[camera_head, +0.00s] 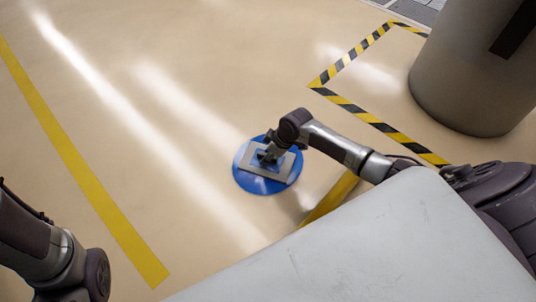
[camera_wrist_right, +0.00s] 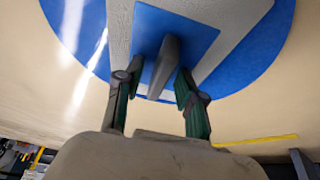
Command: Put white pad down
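A pale grey-white rectangular pad (camera_head: 283,173) lies across a round blue disc (camera_head: 243,182) in the middle of the head view. The pad (camera_wrist_right: 242,18) and the disc (camera_wrist_right: 272,55) fill the top of the right wrist view. A blue square (camera_wrist_right: 205,38) on the pad carries a grey upright handle (camera_wrist_right: 160,72). My right gripper (camera_wrist_right: 160,78) has its fingers apart on either side of this handle, with a gap visible on the left side. I cannot tell whether the disc touches the floor. My left gripper is out of view; only its arm shows at lower left.
A large grey cylinder (camera_head: 470,75) stands at upper right inside a yellow-black striped floor marking (camera_head: 350,107). A yellow line (camera_head: 75,160) runs along the left. The beige floor between this line and the disc is clear.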

